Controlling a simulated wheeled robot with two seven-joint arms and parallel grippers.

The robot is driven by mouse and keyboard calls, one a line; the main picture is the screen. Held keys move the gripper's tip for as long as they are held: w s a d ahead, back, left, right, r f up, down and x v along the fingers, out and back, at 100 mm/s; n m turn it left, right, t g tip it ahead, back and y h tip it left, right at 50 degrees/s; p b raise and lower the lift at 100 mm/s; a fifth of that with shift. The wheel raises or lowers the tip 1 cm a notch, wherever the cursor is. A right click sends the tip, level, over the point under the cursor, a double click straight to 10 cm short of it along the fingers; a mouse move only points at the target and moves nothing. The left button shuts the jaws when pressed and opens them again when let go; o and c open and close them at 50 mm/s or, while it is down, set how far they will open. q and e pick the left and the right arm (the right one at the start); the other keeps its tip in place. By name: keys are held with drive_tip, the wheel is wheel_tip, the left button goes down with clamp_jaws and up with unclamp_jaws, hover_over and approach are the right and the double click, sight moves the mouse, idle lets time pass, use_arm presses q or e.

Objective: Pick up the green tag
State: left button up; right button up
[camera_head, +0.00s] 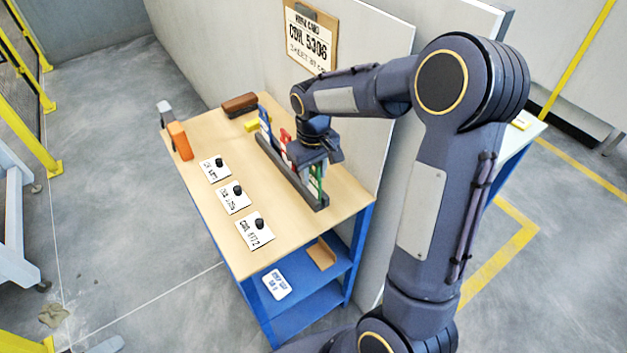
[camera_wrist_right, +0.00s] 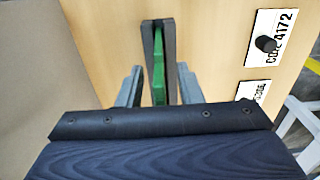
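The green tag (camera_head: 317,183) stands upright in the near end of a dark, long rack (camera_head: 291,185) on the wooden table. In the right wrist view the green tag (camera_wrist_right: 158,78) shows as a thin green edge between the rack's dark sides. My right gripper (camera_head: 312,163) is over that end of the rack, pointing down. In the wrist view its two grey fingers stand apart, one on each side of the tag, with gaps between; it is open. The lower part of the tag is hidden in the rack. My left gripper is not in view.
Red (camera_head: 285,136) and blue (camera_head: 265,116) tags stand farther along the rack. White cards with black knobs (camera_head: 233,197) lie left of it. A wall panel stands close behind.

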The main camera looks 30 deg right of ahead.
drive_tip(key=shift+s+f, duration=0.1)
drive_tip(key=shift+f, duration=0.1)
clamp_jaws()
drive_tip(key=shift+r, duration=0.1)
